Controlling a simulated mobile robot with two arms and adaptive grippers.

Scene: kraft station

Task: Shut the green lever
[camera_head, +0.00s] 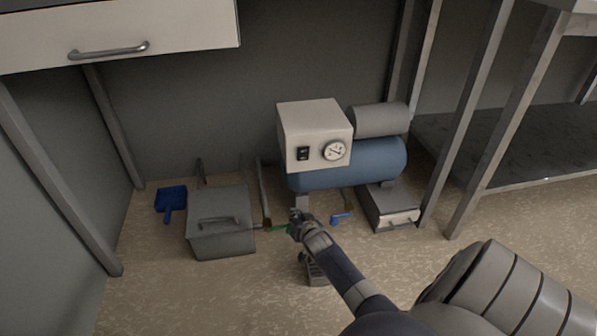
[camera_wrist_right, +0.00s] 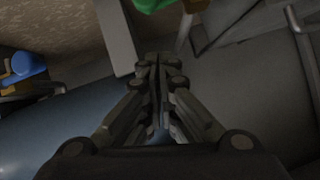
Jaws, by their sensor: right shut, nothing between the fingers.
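The green lever (camera_head: 280,228) is low at the front of the compressor, just left of my right gripper (camera_head: 298,222) in the head view. Part of the lever is hidden by the gripper. In the right wrist view the green lever (camera_wrist_right: 155,5) shows at the top edge, beyond the fingertips. My right gripper (camera_wrist_right: 158,60) is shut and empty, with its fingers together. I cannot tell whether it touches the lever. My left gripper is not in view.
A blue lever (camera_head: 341,217) is right of the gripper. The compressor has a blue tank (camera_head: 350,168) and a white box (camera_head: 315,120) with a switch and gauge. A grey toolbox (camera_head: 220,235) stands on the left, near a blue dustpan (camera_head: 171,197). Metal legs (camera_head: 478,120) stand on the right.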

